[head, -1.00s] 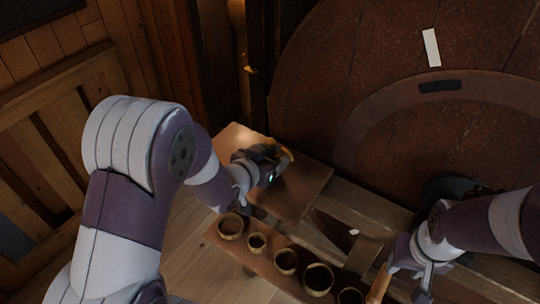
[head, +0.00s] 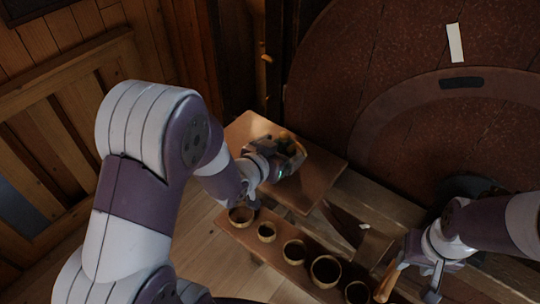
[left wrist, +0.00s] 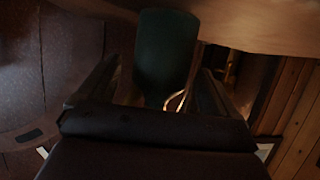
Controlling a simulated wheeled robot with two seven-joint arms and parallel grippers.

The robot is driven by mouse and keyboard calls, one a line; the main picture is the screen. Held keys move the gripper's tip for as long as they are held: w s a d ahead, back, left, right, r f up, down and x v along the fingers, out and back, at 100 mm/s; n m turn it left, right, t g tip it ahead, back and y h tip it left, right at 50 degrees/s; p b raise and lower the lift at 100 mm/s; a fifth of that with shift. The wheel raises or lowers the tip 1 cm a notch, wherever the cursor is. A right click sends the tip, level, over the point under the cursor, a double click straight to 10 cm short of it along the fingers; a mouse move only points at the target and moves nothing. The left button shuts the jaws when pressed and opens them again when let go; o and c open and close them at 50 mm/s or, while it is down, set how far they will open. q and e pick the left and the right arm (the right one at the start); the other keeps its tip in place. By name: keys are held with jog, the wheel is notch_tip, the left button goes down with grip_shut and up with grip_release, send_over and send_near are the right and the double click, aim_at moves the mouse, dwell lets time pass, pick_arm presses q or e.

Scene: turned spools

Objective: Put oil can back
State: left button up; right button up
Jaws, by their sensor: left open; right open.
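A dark green, rounded body, which looks like the oil can (left wrist: 165,55), shows in the left wrist view between the two fingers of my left gripper (left wrist: 155,85). Dark gaps show on both sides of it, and a thin pale curved piece lies by its lower end. In the head view my left gripper (head: 290,158) is low over the square wooden board and open; it mostly hides the can there. A small tan part shows at its far side. My right gripper (head: 412,287) is open at the lower right, beside a wooden handle (head: 386,283).
The square board (head: 318,178) has bare surface around my left gripper. A lower plank (head: 250,238) carries a row of several round wooden cups (head: 293,251). A large reddish-brown round wall (head: 370,70) stands behind. A slatted wooden panel (head: 60,125) is at left.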

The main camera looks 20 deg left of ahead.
pick_arm(q)
jog(key=v, duration=1)
jog(key=s+a+f+n+g+y, duration=0.2)
jog(key=a+f+g+y, duration=0.15)
jog(key=f+g, duration=0.2)
jog(key=s+d+g, duration=0.2)
jog(key=s+g, duration=0.4)
jog(key=s, duration=0.1)
jog(key=shift+f+n+p, duration=0.3)
jog(key=shift+n+p, duration=0.1)
